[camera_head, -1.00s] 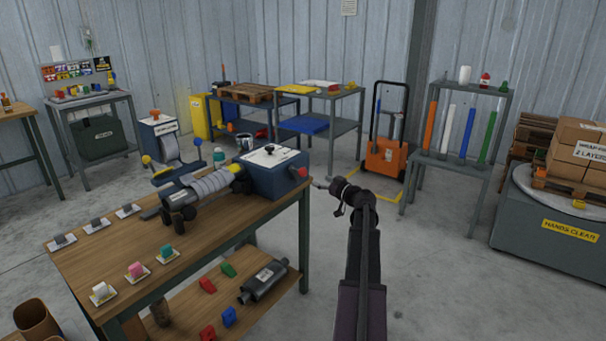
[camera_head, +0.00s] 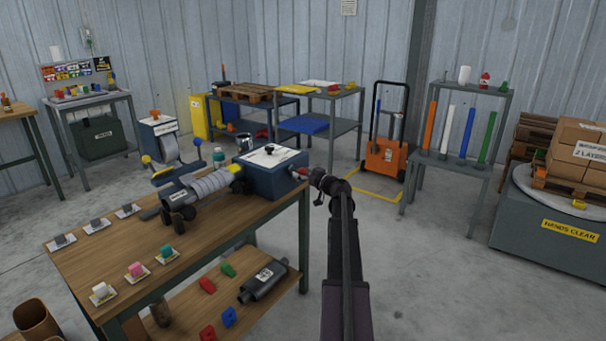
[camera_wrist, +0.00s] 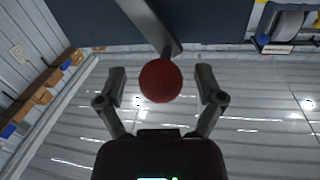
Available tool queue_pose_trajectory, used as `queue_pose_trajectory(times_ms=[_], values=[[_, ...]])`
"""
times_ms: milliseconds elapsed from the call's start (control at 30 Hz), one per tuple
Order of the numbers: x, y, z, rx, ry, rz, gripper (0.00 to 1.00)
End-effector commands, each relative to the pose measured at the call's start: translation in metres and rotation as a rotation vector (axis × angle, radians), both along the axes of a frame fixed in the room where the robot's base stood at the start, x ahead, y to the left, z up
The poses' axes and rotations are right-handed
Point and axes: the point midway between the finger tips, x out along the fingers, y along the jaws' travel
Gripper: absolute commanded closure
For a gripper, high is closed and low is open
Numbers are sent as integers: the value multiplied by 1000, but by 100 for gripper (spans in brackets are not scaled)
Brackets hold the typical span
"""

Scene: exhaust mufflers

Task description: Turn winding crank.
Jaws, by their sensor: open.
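The winding machine (camera_head: 272,178) is a blue box at the back right corner of the wooden bench, with a wrapped muffler (camera_head: 203,191) lying to its left. Its crank has a red ball knob (camera_wrist: 160,81) on a grey metal bar (camera_wrist: 150,25), seen close up in the wrist view. My gripper (camera_wrist: 161,86) is open, with one finger on each side of the red knob and a gap showing on both sides. In the head view my gripper (camera_head: 312,178) is at the machine's right side and hides part of the crank.
The wooden bench (camera_head: 140,231) carries several small coloured pieces on cards; a muffler (camera_head: 263,281) lies on its lower shelf. An orange cart (camera_head: 384,158) stands behind, and a grey turntable (camera_head: 545,228) with boxes is at right. The floor right of the bench is clear.

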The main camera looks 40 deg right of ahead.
Motion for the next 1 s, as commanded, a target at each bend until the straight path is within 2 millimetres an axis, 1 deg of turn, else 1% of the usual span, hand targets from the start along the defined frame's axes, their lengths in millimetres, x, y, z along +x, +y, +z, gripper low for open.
queue_pose_trajectory(times_ms=[100, 133, 167, 200, 267, 300, 367, 400, 433, 767, 867, 1000], values=[[0, 0, 0, 0, 0, 0, 13], [0, 0, 0, 0, 0, 0, 16], [0, 0, 0, 0, 0, 0, 25], [0, 0, 0, 0, 0, 0, 37], [0, 0, 0, 0, 0, 0, 55], [0, 0, 0, 0, 0, 0, 67], [0, 0, 0, 0, 0, 0, 85], [0, 0, 0, 0, 0, 0, 96], [0, 0, 0, 0, 0, 0, 100], [4, 4, 1, 12, 1, 7, 100], [8, 8, 1, 28, 3, 14, 100], [18, 18, 3, 60, 8, 30, 100]])
